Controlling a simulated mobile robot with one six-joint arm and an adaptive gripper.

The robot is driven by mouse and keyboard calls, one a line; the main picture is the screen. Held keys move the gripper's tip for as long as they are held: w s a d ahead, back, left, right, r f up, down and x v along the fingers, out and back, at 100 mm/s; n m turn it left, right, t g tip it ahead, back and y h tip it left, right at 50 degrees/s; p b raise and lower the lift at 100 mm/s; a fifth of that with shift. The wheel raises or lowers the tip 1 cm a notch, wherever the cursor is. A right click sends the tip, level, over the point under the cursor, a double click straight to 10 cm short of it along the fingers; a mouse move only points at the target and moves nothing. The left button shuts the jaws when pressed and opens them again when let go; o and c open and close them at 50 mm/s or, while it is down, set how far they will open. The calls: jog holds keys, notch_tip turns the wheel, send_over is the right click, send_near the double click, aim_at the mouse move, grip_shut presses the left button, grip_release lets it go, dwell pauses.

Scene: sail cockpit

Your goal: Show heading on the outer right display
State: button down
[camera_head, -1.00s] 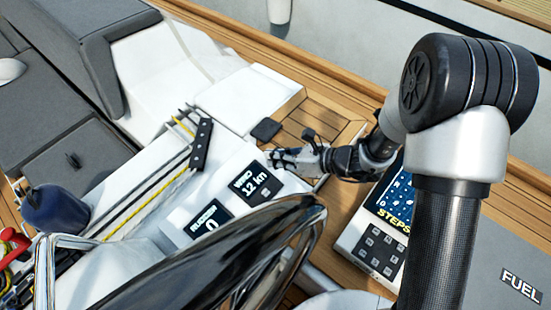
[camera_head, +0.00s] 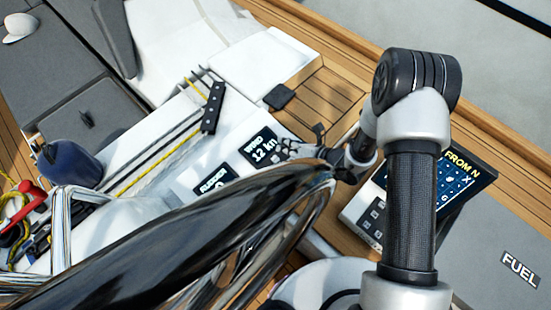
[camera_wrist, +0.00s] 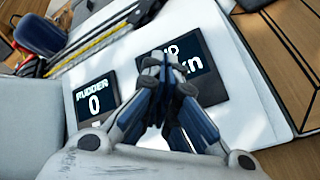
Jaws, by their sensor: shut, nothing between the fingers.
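The right instrument display (camera_head: 258,147) reads "WIND 12 kn" and sits on a white sloping panel. In the wrist view the same display (camera_wrist: 196,58) is partly hidden behind my gripper. The left display (camera_head: 213,181) reads "RUDDER" and is partly covered by the wheel in the head view. In the wrist view this display (camera_wrist: 95,102) reads "RUDDER 0". My gripper (camera_wrist: 166,84) is shut and empty, with its fingers over the lower left of the wind display. In the head view my gripper (camera_head: 290,152) is at that display's right edge. I cannot tell whether it touches.
The steering wheel (camera_head: 170,225) crosses the foreground. A fuel label (camera_head: 520,268) is at lower right.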

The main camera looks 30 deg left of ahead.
aim_at(279, 159)
jog(key=f+b, duration=0.2)
jog(key=a+f+b, duration=0.1)
jog(key=f, duration=0.2)
jog(key=a+f+b, duration=0.1)
jog(key=f+b, duration=0.1)
jog(key=f, duration=0.1)
jog(key=shift+w+b, duration=0.25)
jog(key=shift+b, duration=0.05)
jog(key=shift+f, duration=0.1)
dwell(1.0)
jog(key=shift+f+b, duration=0.25)
jog(key=shift+b, duration=0.25)
jog(key=shift+a+f+b, duration=0.15)
jog(key=shift+f+b, duration=0.25)
jog(key=shift+f, duration=0.05)
dwell(0.4)
jog(key=shift+r, duration=0.15)
jog(key=shift+d+r+p, duration=0.25)
jog(key=shift+r+p, duration=0.35)
jog(key=shift+r, duration=0.15)
jog(key=r+p, duration=0.1)
jog(key=r, duration=0.1)
jog(key=d+r+p, duration=0.1)
jog(key=r+p, duration=0.1)
jog(key=shift+s+r, duration=0.2)
jog(key=shift+r, duration=0.2)
